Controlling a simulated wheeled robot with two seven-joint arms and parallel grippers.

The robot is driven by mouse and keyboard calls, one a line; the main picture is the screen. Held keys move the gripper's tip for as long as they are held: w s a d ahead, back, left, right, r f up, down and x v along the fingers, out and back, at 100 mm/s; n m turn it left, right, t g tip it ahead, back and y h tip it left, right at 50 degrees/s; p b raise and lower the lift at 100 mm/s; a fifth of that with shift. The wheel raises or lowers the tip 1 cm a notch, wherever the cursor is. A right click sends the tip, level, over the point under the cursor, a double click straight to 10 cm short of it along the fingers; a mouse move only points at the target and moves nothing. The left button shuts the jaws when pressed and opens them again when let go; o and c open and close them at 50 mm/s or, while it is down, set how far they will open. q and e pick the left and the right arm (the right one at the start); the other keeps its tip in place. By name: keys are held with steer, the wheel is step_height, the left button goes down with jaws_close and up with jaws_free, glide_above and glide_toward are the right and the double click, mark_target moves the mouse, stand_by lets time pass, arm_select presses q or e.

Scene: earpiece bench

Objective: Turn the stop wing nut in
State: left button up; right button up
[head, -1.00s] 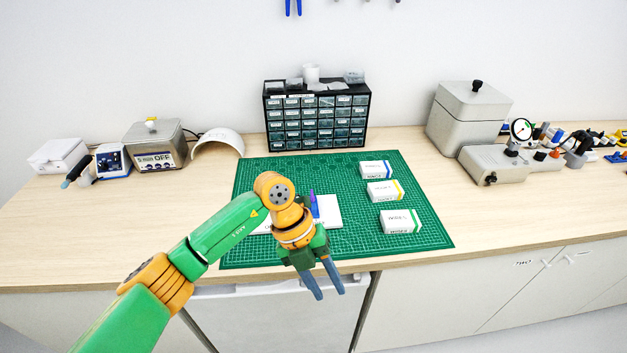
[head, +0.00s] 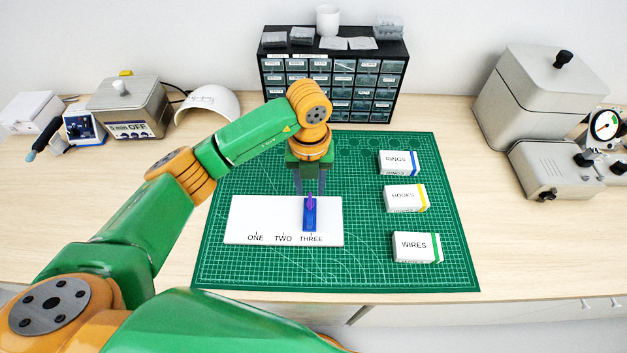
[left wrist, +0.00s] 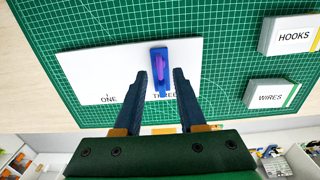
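A white board (head: 262,215) lies on the green mat, marked ONE, TWO and THREE along its front edge. A blue stop (head: 310,220) sits at the THREE mark with a slim purple piece, seemingly its wing nut (head: 310,202), on top. In the left wrist view the blue stop (left wrist: 163,84) and purple wing nut (left wrist: 160,68) appear between the finger lines. My left gripper (head: 309,183) points down at the board's back edge, just behind the stop. Its two fingers are apart with nothing held, as the wrist view (left wrist: 160,74) shows. Contact with the nut cannot be told. My right gripper is out of view.
White boxes marked RINGS (head: 397,163), HOOKS (head: 404,198) and WIRES (head: 415,246) stand on the mat (head: 360,270) to the right. A dark drawer cabinet (head: 330,55) stands behind. The mat between board and boxes is clear.

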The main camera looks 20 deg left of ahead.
mark_target(310, 199)
arm_select(q)
steer(key=f, duration=0.1)
steer(key=s+f, duration=0.1)
steer(key=f, duration=0.1)
steer(key=shift+p, duration=0.35)
steer(key=shift+w+f, duration=0.35)
steer(key=shift+w, duration=0.1)
steer(key=shift+c, duration=0.6)
steer(key=shift+s, duration=0.15)
jaws_close()
steer(key=shift+r, duration=0.1)
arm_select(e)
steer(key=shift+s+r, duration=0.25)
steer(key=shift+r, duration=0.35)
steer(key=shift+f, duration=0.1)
